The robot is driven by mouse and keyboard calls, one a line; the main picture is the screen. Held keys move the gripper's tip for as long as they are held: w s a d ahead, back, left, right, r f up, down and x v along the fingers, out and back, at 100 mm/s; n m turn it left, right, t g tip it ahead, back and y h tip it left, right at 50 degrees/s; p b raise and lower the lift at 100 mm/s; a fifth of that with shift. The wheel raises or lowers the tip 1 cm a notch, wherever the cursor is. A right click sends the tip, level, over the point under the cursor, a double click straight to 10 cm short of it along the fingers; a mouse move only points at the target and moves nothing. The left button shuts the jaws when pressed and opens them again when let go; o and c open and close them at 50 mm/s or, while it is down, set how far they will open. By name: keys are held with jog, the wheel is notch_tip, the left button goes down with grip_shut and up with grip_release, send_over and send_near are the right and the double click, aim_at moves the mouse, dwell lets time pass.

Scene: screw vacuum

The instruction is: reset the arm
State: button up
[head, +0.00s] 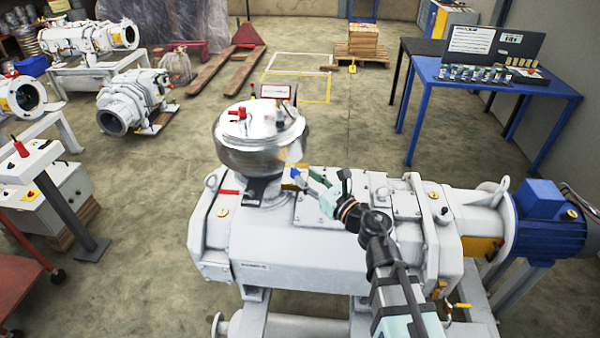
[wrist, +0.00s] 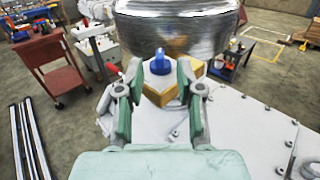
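My gripper (head: 310,179) is above the top of the large grey vacuum pump (head: 310,250), just right of the shiny metal drum (head: 262,140). In the wrist view my gripper (wrist: 159,78) has its two green fingers spread apart, with a gap between them. A blue knob (wrist: 159,62) on a yellow block (wrist: 160,95) shows in that gap, beyond the fingers. The fingers do not appear to touch the knob. Nothing is visibly held. The small blue part also shows in the head view (head: 296,173), at the fingertips.
The drum (wrist: 178,30) stands close beyond the fingers. A blue motor (head: 545,220) is at the pump's right end. A blue table (head: 500,80) with an open case stands at the back right. A red cart (wrist: 50,65) is at the left. Open floor lies behind the pump.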

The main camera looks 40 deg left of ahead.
jog(key=shift+v, duration=0.8)
